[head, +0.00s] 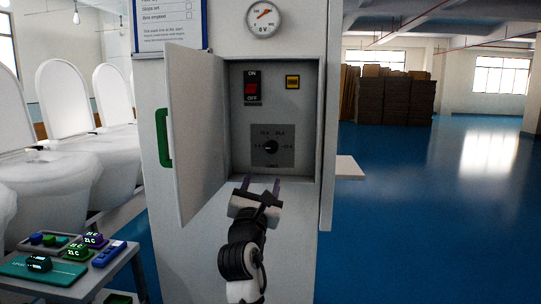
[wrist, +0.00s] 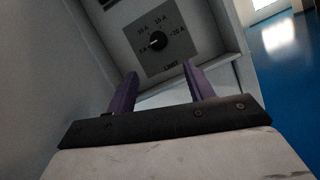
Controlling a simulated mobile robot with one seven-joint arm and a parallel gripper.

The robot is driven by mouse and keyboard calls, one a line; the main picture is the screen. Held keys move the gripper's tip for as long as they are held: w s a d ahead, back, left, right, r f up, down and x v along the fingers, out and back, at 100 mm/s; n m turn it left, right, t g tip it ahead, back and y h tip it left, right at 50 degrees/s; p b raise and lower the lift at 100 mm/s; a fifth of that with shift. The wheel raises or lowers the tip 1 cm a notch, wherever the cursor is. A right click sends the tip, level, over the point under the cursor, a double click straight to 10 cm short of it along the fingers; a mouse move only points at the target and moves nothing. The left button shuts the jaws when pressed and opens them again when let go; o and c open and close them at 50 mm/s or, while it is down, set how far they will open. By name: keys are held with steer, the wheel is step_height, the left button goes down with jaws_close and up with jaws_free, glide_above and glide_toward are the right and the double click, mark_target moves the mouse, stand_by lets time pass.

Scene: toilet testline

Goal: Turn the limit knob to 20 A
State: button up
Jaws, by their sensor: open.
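The limit knob (head: 271,147) is a small black dial on a grey plate (head: 287,160) low inside the open cabinet. It also shows in the wrist view (wrist: 157,41), where the plate carries amp marks around the knob and the word LIMIT below. The knob's pale pointer mark seems to face the left side, near the lowest mark; the exact setting is too small to be sure of. My gripper (head: 261,184) is open and empty, just below and in front of the knob, apart from it. Its two purple fingers show in the wrist view (wrist: 158,84).
The cabinet door (head: 197,140) with a green handle (head: 163,138) stands open on the left. A red ON/OFF switch (head: 252,88) and a yellow button (head: 292,82) sit above the knob. The cabinet's right wall and bottom lip border the opening. A side table (head: 75,285) stands at lower left.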

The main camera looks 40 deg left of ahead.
mark_target(271, 151)
steer(key=p+x, duration=0.1)
steer(key=x, duration=0.6)
steer(key=p+x, duration=0.1)
steer(key=x, duration=0.3)
steer(key=shift+r+p, duration=0.3)
steer(key=shift+x, duration=0.8)
steer(key=shift+f, duration=0.1)
steer(key=c, duration=1)
